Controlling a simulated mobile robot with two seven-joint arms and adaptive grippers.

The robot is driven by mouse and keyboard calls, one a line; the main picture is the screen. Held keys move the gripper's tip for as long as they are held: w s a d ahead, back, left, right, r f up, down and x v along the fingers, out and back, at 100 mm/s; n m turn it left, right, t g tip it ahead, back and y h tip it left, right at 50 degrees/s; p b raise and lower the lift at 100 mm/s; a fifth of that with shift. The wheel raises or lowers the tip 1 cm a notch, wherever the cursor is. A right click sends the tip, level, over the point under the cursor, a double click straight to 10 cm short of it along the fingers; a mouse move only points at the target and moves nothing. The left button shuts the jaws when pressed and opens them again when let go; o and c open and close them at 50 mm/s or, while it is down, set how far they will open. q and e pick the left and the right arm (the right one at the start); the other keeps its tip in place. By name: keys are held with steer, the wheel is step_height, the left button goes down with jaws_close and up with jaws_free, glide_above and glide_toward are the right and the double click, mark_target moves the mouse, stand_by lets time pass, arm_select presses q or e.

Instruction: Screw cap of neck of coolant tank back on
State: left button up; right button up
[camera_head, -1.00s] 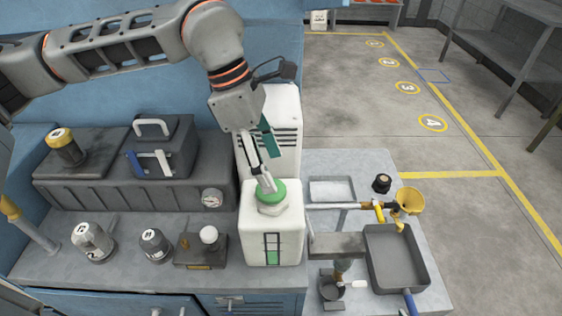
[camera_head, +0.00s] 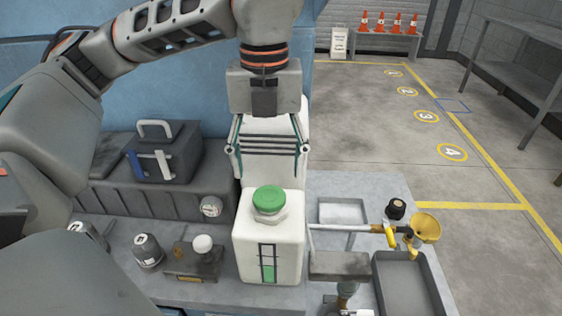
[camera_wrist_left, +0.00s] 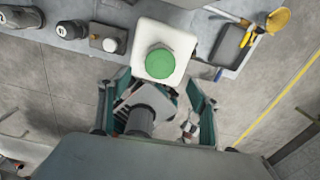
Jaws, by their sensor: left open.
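The white coolant tank (camera_head: 268,245) stands on the workbench, with a level window on its front showing green. The green cap (camera_head: 269,199) sits on its neck, and looks level there; how tightly it sits cannot be told. The cap also shows in the left wrist view (camera_wrist_left: 172,66), on top of the tank (camera_wrist_left: 160,37). My left gripper (camera_head: 268,177) is open and empty, its fingers spread wide and pointing down, above and behind the cap, apart from it. Its spread fingers also show in the left wrist view (camera_wrist_left: 160,78). My right gripper is not in view.
A grey toolbox (camera_head: 166,152) and a dial gauge (camera_head: 211,206) are left of the tank. Small containers (camera_head: 148,250) stand in front of them. A yellow funnel (camera_head: 425,229), a black cap (camera_head: 396,208) and a grey tray (camera_head: 405,280) lie on the right.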

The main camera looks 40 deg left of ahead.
mark_target(269, 196)
arm_select(q)
step_height(269, 196, down, 6)
steer(key=shift+f+b, duration=0.1)
steer(key=shift+b, duration=0.55)
steer(key=shift+f, duration=0.55)
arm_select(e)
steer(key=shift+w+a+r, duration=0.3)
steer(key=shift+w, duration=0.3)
